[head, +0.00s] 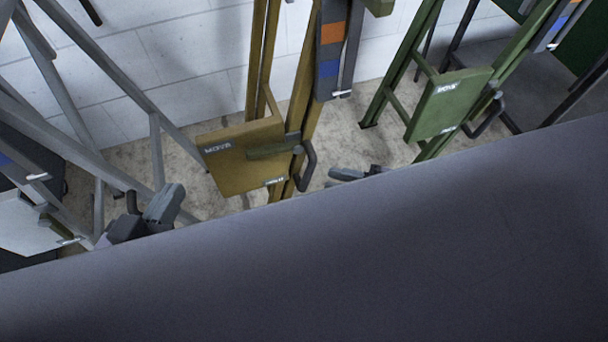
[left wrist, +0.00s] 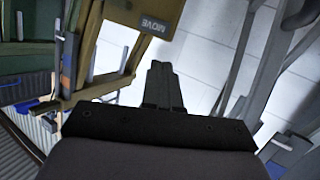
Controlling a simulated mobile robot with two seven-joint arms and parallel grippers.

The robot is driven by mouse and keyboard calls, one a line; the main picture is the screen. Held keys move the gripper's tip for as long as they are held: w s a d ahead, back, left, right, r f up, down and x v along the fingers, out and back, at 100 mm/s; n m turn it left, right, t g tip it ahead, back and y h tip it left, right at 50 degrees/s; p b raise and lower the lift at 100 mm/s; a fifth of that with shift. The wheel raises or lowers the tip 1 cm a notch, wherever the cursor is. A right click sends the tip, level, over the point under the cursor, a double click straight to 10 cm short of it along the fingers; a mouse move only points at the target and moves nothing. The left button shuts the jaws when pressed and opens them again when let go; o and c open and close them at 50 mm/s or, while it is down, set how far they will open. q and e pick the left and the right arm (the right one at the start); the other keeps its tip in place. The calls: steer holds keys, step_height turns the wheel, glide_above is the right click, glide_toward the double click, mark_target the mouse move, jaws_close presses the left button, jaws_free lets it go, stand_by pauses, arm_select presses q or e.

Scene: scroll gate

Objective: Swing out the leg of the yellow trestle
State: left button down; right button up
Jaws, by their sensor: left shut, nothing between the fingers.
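The yellow trestle (head: 240,157) stands in the middle of the head view, its ochre panel marked "MOVE" and a dark bent handle (head: 308,165) at its right side. The lower ends of its legs are hidden behind a grey surface. My left gripper (head: 152,208) is to the left of the panel, apart from it. In the left wrist view its fingers (left wrist: 161,86) are together and empty, with the yellow panel (left wrist: 152,20) up and to the left of them. My right gripper (head: 357,173) is to the right of the handle, mostly hidden, so its opening cannot be told.
A green trestle (head: 448,103) with a similar panel stands to the right. A grey trestle (head: 120,90) stands at the left, close to my left gripper. A white block wall (head: 180,60) is behind. A large grey surface fills the lower head view and hides what is below.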

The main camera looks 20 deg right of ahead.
mark_target(308, 174)
steer(key=b+x, duration=0.2)
steer(key=x, duration=0.5)
arm_select(q)
steer(key=shift+s+a+r+m+t, duration=0.15)
steer(key=shift+s+a+m+t, duration=0.1)
steer(key=shift+a+m+t, duration=0.25)
steer(key=shift+a, duration=0.1)
arm_select(e)
jaws_close()
